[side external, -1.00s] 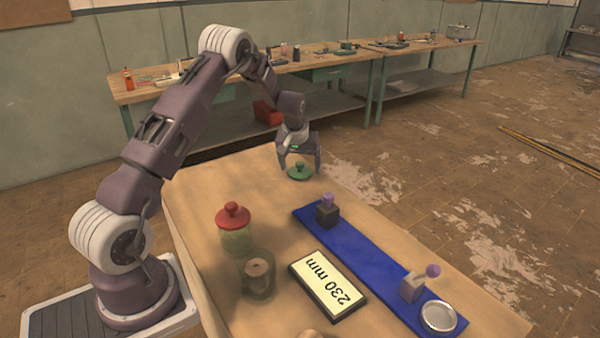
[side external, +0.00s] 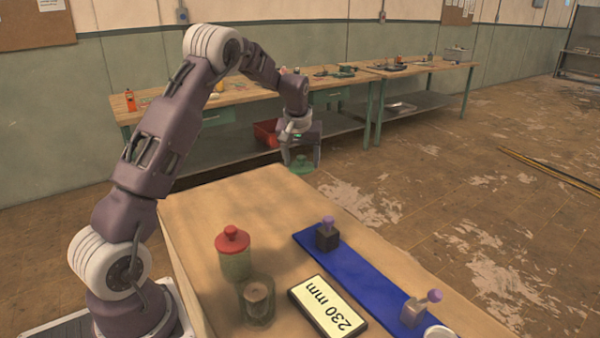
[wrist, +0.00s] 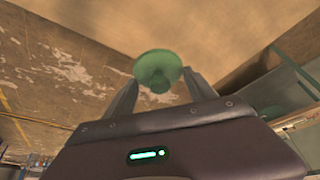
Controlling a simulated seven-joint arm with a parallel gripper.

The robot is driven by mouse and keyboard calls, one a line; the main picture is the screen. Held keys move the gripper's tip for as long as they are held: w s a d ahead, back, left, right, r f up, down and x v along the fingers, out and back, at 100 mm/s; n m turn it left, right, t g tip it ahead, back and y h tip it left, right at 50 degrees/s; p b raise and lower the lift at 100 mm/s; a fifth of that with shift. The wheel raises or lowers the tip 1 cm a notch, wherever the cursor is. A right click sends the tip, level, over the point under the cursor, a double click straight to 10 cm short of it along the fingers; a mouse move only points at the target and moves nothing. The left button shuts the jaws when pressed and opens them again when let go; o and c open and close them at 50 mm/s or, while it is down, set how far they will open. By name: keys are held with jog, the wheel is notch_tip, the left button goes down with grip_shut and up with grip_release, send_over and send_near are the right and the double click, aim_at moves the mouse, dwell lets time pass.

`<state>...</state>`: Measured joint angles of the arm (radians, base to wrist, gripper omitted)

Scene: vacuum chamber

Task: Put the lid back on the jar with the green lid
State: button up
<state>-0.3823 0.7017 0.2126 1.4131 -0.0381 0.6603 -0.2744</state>
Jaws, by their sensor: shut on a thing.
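My gripper (side external: 302,162) is shut on the green lid (side external: 301,167) and holds it in the air at the far end of the wooden table. In the wrist view the green lid (wrist: 157,68) sits between the two fingers (wrist: 158,84). An open glass jar (side external: 258,305) stands at the near left of the table, well away from my gripper, with something brownish inside. Beside it, a little farther back, stands a jar with a red lid (side external: 233,240) on it.
A sign reading "230 mm" (side external: 327,308) lies right of the open jar. The table's far part is clear.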

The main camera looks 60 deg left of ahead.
jog(key=s+d+r+n+g+y, duration=0.1)
jog(key=s+d+r+n+g, duration=0.1)
jog(key=s+d+n, duration=0.65)
jog(key=s+d+r+n+g, duration=0.3)
jog(key=s+d, duration=0.6)
jog(key=d, duration=0.7)
jog(key=s+d+n+g+h, duration=0.15)
jog(key=s+d+n, duration=0.25)
jog(key=s+n, duration=0.55)
jog(key=shift+s+f+m, duration=0.4)
jog(key=shift+f+m, duration=0.05)
jog(key=shift+f, duration=0.55)
jog(key=shift+s+f+m, duration=0.4)
jog(key=shift+s+f, duration=0.05)
jog(key=shift+f, duration=0.5)
jog(key=shift+s+f+m, duration=0.4)
jog(key=shift+f+m, duration=0.05)
jog(key=shift+f, duration=0.55)
jog(key=shift+a+f, duration=0.1)
jog(key=shift+f, duration=0.05)
jog(key=o, duration=1.6)
jog(key=shift+r, duration=3.5)
